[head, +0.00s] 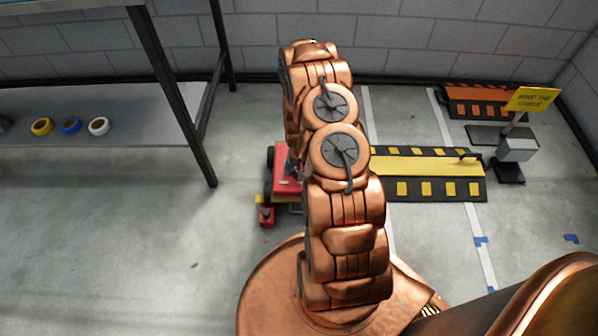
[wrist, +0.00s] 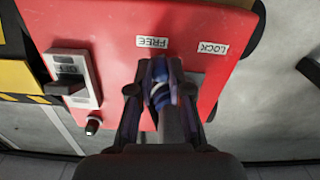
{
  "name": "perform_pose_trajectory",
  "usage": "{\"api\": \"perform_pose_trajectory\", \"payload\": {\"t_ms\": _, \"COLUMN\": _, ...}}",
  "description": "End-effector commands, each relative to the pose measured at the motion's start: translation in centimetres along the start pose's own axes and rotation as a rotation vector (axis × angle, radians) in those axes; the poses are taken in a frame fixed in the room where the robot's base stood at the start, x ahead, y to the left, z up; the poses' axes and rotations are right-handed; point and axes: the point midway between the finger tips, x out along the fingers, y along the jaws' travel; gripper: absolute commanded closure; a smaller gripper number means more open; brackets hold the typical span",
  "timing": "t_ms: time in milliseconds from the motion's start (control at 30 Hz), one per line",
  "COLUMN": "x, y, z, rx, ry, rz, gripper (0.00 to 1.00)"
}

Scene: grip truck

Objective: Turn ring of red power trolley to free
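The red power trolley (head: 288,170) stands on the floor left of my arm in the head view, partly covered by it. Its red top (wrist: 110,30) fills much of the wrist view, with a white FREE label (wrist: 152,42) and a white LOCK label (wrist: 213,48) to its right. A blue ring with a white mark (wrist: 160,88) sits just below the FREE label, with a grey rod below it. My gripper (wrist: 160,80) has one finger on each side of the ring. Whether the fingers touch it is unclear. My gripper is hidden behind my arm in the head view.
A grey switch box (wrist: 72,78) and a small knob (wrist: 93,125) are on the trolley at left. A yellow and black cable ramp (head: 425,165) lies right of the trolley. Open floor lies front left.

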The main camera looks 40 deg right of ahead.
Motion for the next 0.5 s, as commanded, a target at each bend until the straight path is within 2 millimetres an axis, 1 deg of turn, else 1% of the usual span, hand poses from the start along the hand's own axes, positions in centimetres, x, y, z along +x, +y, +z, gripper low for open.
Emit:
{"api": "perform_pose_trajectory", "payload": {"t_ms": 33, "x": -0.04, "y": 0.07, "z": -0.10, "rx": 0.002, "ry": 0.002, "rz": 0.000, "gripper": 0.77}}
{"api": "perform_pose_trajectory", "payload": {"t_ms": 200, "x": -0.02, "y": 0.05, "z": -0.05, "rx": 0.002, "ry": 0.001, "rz": 0.000, "gripper": 0.59}}
{"api": "perform_pose_trajectory", "payload": {"t_ms": 233, "x": -0.02, "y": 0.04, "z": -0.05, "rx": 0.001, "ry": 0.001, "rz": 0.000, "gripper": 0.57}}
{"api": "perform_pose_trajectory", "payload": {"t_ms": 500, "x": -0.03, "y": 0.02, "z": -0.02, "rx": 0.001, "ry": 0.000, "rz": 0.000, "gripper": 0.57}}
